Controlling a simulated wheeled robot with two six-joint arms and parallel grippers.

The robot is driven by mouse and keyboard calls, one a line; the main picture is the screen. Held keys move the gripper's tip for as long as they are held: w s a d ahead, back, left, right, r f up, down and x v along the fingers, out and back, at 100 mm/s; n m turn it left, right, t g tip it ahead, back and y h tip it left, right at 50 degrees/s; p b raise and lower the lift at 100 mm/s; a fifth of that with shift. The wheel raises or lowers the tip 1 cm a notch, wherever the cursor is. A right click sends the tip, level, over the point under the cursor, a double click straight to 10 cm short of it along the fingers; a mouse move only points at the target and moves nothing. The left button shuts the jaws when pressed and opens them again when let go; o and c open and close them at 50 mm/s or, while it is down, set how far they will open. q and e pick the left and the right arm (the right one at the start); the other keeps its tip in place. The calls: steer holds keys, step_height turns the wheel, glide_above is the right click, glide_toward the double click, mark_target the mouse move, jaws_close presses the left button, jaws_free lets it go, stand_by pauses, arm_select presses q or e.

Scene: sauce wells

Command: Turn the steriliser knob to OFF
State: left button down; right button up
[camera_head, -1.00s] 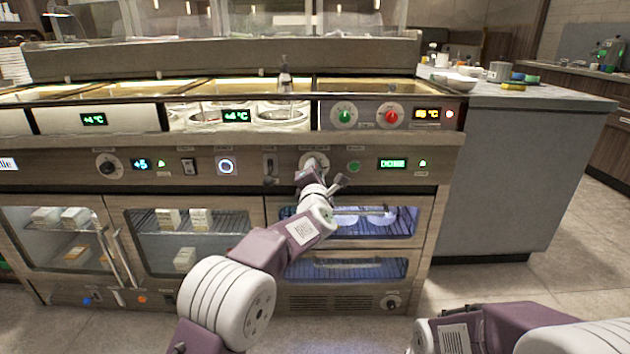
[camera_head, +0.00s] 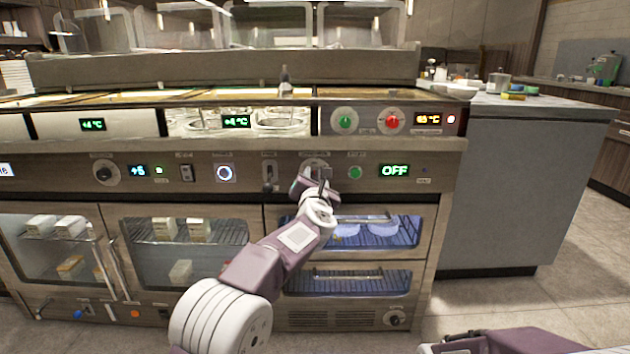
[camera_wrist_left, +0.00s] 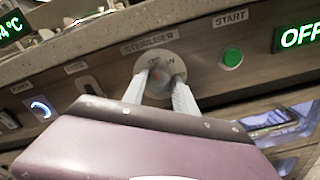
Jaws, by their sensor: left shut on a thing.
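The steriliser knob sits on a round pale dial plate (camera_wrist_left: 178,60) under the STERILISER label in the left wrist view. My left gripper (camera_wrist_left: 160,88) is at the dial with its fingers shut on the knob, which is mostly hidden between them. In the head view my left gripper (camera_head: 318,180) covers most of the dial. The display (camera_head: 394,170) to the right of the dial reads OFF in green, and it also shows in the left wrist view (camera_wrist_left: 300,36).
A green START button (camera_wrist_left: 232,56) is right of the dial. A lever switch (camera_head: 269,177) is close on its left. Below are the lit steriliser drawers (camera_head: 350,284) with bar handles. A red knob (camera_head: 392,121) and a green knob (camera_head: 344,121) are on the panel above.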

arm_select(q)
steer(key=shift+f, duration=0.1)
steer(key=c, duration=1)
jaws_free()
steer(key=shift+s, duration=0.1)
steer(key=shift+s, duration=0.3)
steer(key=s, duration=0.8)
steer(key=shift+s, duration=0.15)
